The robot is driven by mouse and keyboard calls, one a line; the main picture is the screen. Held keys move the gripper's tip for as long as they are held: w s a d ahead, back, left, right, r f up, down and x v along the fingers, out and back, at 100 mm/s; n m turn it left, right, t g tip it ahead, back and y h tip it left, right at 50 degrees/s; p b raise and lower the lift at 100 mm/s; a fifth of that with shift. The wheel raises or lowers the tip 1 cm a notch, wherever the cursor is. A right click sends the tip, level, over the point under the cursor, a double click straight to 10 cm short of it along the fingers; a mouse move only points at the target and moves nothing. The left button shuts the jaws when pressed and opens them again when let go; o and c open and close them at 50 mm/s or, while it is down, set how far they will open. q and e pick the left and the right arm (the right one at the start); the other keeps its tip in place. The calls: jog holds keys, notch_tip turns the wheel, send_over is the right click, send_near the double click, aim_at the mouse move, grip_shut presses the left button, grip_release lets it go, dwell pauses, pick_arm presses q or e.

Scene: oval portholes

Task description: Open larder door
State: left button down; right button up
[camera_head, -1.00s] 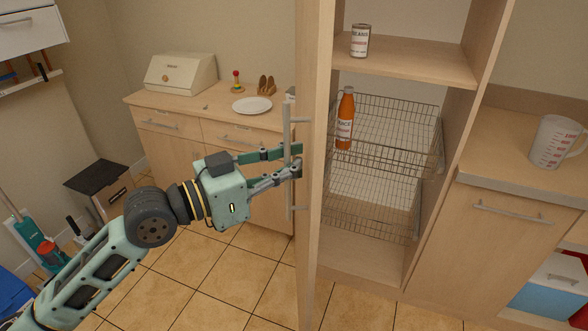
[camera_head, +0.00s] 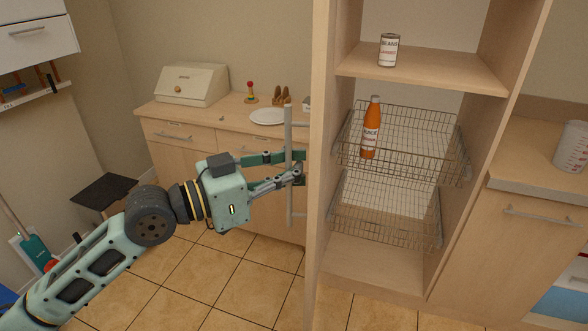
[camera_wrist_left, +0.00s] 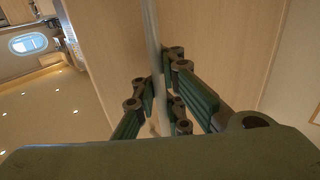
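The larder door (camera_head: 318,200) stands wide open and shows nearly edge-on in the head view, left of the larder's shelves. It fills much of the left wrist view as a wooden panel (camera_wrist_left: 110,45). Its long vertical bar handle (camera_head: 289,125) is on the side facing my left arm. My left gripper (camera_head: 298,167) is at the handle's middle, with its fingers closed around the bar. In the left wrist view the handle (camera_wrist_left: 153,35) runs between the fingers. My right gripper is not in view.
Inside the larder are a can (camera_head: 389,50), an orange bottle (camera_head: 371,130) and wire baskets (camera_head: 425,140). A counter with a bread box (camera_head: 192,85) and plate (camera_head: 268,116) stands behind the door. A measuring jug (camera_head: 572,148) is at right. The tiled floor (camera_head: 200,280) is clear.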

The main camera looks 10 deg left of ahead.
pick_arm(q)
jog(key=c, duration=2.5)
grip_release()
jog(key=shift+s+d+f, duration=0.25)
jog(key=shift+d+f, duration=0.05)
jog(key=shift+f, duration=0.05)
jog(key=o, duration=0.6)
jog(key=shift+s+a+r, duration=0.15)
jog(key=shift+s+r, duration=0.1)
jog(key=shift+s, duration=0.05)
jog(key=shift+o, duration=0.3)
jog(key=shift+w, duration=0.1)
jog(key=v, duration=1.2)
